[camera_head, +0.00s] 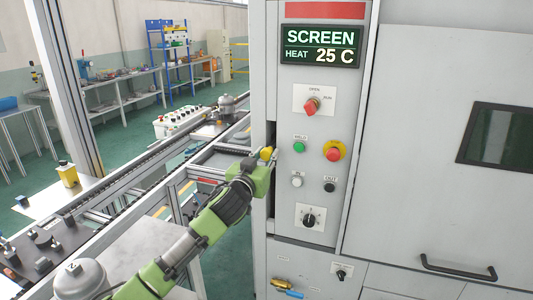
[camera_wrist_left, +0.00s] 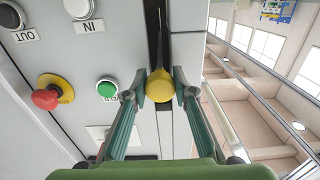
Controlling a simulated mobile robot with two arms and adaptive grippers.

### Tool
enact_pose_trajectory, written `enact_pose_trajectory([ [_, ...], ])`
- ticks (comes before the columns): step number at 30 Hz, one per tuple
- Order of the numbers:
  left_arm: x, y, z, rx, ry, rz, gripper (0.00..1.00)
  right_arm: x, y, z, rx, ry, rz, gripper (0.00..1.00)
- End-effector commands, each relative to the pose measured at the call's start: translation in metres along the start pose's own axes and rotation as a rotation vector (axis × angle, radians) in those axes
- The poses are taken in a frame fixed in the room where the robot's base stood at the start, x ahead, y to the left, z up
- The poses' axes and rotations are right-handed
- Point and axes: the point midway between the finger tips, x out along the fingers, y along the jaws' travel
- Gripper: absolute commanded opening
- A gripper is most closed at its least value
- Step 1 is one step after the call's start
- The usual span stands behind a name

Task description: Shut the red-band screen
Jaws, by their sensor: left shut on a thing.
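The grey cabinet (camera_head: 271,60) carries a red band (camera_head: 325,10) at its top, above a display reading SCREEN, HEAT 25 C. A yellow knob (camera_head: 266,153) sits at a dark upright slot (camera_head: 271,135) on the cabinet's left side. My left gripper (camera_head: 264,161) is shut on this knob. In the left wrist view the knob (camera_wrist_left: 159,86) lies between the two green fingers, in front of the dark slot (camera_wrist_left: 159,25). The screen panel itself is not clearly seen, so I cannot tell how far it is shut. My right gripper is not in view.
Beside the slot is a panel with a red switch (camera_head: 312,106), a green button (camera_head: 299,147) and a red emergency button (camera_head: 334,151). A conveyor (camera_head: 133,182) runs along the left. A large door with a handle (camera_head: 458,267) is at the right.

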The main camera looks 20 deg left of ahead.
Motion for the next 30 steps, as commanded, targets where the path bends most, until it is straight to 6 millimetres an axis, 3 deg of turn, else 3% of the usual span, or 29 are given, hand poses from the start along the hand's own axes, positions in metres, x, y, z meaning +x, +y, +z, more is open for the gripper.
enact_pose_trajectory([
  [1, -0.001, 0.001, 0.033, -0.004, -0.011, 0.0, 0.0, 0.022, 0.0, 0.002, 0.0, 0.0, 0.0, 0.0],
  [15, -0.001, 0.001, 0.177, -0.003, -0.016, -0.001, 0.0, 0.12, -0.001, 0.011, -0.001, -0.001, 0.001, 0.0],
  [24, -0.002, 0.001, 0.227, -0.002, -0.013, -0.001, 0.0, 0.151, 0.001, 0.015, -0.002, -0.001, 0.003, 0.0],
  [30, -0.002, 0.001, 0.23, 0.0, -0.012, -0.001, 0.0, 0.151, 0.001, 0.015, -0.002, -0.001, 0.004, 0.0],
])
